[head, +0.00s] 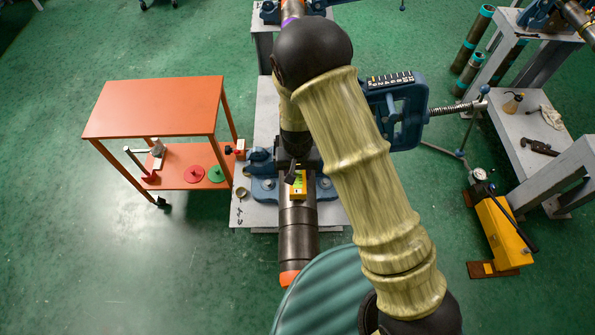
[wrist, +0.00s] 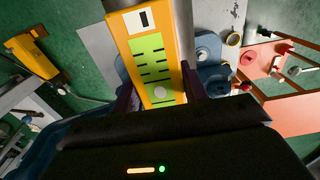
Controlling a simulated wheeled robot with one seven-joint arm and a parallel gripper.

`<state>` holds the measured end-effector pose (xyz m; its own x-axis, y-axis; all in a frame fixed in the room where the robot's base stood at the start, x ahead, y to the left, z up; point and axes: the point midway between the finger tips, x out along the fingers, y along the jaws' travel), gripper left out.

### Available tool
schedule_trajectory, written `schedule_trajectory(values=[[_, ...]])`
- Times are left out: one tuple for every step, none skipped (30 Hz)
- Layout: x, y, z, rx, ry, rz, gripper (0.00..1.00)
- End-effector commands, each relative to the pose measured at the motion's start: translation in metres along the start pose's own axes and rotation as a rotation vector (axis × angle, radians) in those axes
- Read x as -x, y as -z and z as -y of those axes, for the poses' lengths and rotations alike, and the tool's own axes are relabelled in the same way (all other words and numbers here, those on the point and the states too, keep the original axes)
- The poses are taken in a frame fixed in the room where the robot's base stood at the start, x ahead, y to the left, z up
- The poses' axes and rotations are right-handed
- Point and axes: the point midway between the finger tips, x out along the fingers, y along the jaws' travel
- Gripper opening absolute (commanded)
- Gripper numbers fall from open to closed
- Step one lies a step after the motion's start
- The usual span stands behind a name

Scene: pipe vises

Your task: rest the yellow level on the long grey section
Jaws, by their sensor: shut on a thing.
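The yellow level (wrist: 152,72) has a bright green face with dark marks. In the wrist view it lies between the fingers of my gripper (wrist: 157,94), which is shut on it. In the head view the level (head: 299,187) shows just below the dark tip of my gripper (head: 291,174), over the long grey section (head: 298,238), a dark grey pipe with an orange end. The level looks roughly lined up with the pipe. I cannot tell whether it touches the pipe. My arm hides part of the pipe and vise.
A blue vise (head: 265,188) stands around the pipe on a grey bench (head: 243,210). An orange cart (head: 155,108) is at left, with red and green discs on its lower shelf. A yellow tool (head: 502,232) stands on the floor at right. The green floor at lower left is clear.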

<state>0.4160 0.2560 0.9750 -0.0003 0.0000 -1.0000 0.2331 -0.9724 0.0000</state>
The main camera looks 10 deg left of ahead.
Motion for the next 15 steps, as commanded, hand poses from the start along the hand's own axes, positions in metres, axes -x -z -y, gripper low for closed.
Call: schedule_trajectory(values=[[0.0003, 0.0003, 0.0000, 0.000, 0.000, -0.001, 0.08], [0.0003, 0.0003, 0.0000, 0.000, 0.000, -0.001, 0.08], [0.0003, 0.0003, 0.0000, 0.000, 0.000, -0.001, 0.08], [0.0002, 0.0003, 0.0000, 0.000, 0.000, -0.001, 0.08], [0.0000, 0.0003, 0.0000, 0.000, 0.000, -0.001, 0.08], [-0.0002, 0.0002, 0.0000, 0.000, 0.000, -0.001, 0.08], [-0.0005, 0.0002, 0.0000, 0.000, 0.000, -0.001, 0.08], [-0.0008, 0.0003, 0.0000, 0.000, 0.000, -0.001, 0.08], [-0.0012, 0.0002, 0.0000, 0.000, 0.000, 0.000, 0.08], [-0.0016, 0.0003, 0.0000, 0.000, 0.000, -0.001, 0.08], [-0.0019, 0.0003, 0.0000, 0.000, 0.000, -0.001, 0.08], [-0.0022, 0.0003, 0.0000, 0.000, 0.000, -0.001, 0.08], [-0.0025, 0.0003, 0.0000, 0.000, 0.000, -0.001, 0.08], [-0.0028, 0.0003, 0.0000, 0.000, 0.000, -0.001, 0.08], [-0.0032, 0.0003, 0.0000, 0.000, 0.000, -0.001, 0.08]])
